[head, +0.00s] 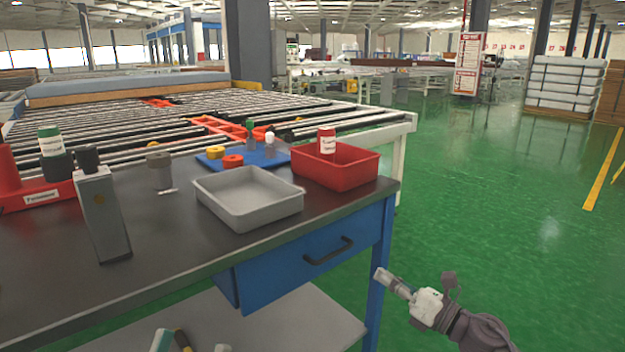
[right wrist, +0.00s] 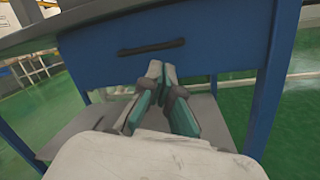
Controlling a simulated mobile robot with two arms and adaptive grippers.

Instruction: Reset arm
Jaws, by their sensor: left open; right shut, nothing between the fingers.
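My right gripper (head: 381,275) is in front of the workbench, to the right of the blue drawer (head: 310,262) and beside the blue table leg. In the right wrist view the gripper (right wrist: 162,72) is shut and empty, its teal-padded fingers together below the dark drawer handle (right wrist: 151,47). My left gripper (head: 190,343) shows only in part at the bottom edge of the head view, over the lower shelf. It is open, and most of it is out of frame. The drawer is closed.
A roller conveyor is behind. Green floor at right is clear.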

